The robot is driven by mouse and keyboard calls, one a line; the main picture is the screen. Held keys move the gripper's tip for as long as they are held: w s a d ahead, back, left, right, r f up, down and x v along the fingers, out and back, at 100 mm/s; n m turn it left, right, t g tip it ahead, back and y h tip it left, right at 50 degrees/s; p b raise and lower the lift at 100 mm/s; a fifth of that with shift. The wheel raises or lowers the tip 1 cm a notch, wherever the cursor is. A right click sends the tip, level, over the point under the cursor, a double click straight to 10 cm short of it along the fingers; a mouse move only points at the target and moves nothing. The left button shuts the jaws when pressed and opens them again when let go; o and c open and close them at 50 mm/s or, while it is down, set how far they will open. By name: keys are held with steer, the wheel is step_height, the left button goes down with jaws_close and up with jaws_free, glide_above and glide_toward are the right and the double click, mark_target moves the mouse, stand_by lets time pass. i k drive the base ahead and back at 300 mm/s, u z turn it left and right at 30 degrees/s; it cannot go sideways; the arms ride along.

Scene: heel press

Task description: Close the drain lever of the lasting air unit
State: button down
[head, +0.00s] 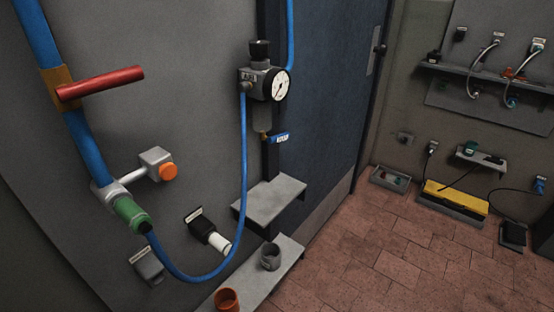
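The air unit (258,82) hangs on the grey wall in the upper middle of the head view. It has a black knob on top, a round white gauge (281,85) on its right and a grey bowl (263,117) below. A small blue lever (279,137) with a pale label sits under the bowl by a brass fitting. The lever sticks out to the right, roughly level. Whether this is open or shut I cannot tell. My gripper is not in view.
A red handle (100,86) crosses the thick blue pipe (83,143) at left. A blue hose (241,180) loops from the unit to a green coupling (131,213). Grey shelves (270,200) jut out below the lever. Tiled floor (370,245) lies free at right.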

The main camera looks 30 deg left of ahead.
mark_target(282, 136)
steer(key=u, duration=0.25)
steer(key=i, duration=0.95)
steer(key=u, duration=0.15)
